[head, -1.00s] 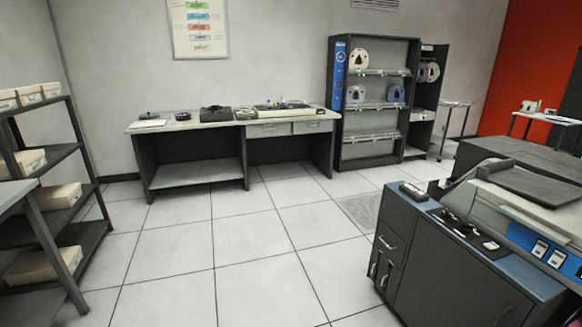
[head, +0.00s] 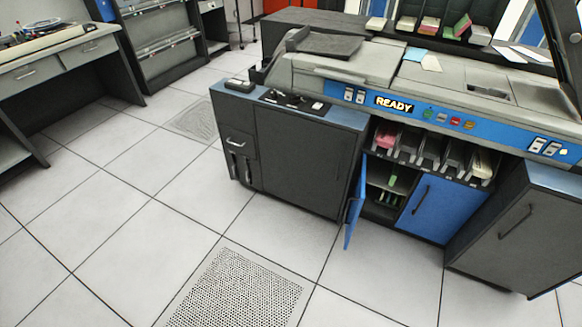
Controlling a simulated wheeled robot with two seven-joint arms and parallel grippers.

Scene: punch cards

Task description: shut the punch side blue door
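A punch card machine (head: 345,66) with a lit READY sign stands on the right in the head view. Below its card bins is a cabinet with two blue doors. The left blue door (head: 354,205) stands swung open, seen nearly edge-on, and shows a dark interior with shelves and some small items (head: 390,182). The right blue door (head: 441,206) lies flush with the cabinet front and has a dark vertical handle. Neither of my grippers is in view. The frame does not label which door is the punch side one.
A dark grey cabinet (head: 300,160) stands left of the open door, another (head: 510,235) to the right. A desk (head: 60,65) and shelf rack (head: 160,40) are at upper left. A perforated floor tile (head: 240,290) lies in front. The tiled floor before the machine is clear.

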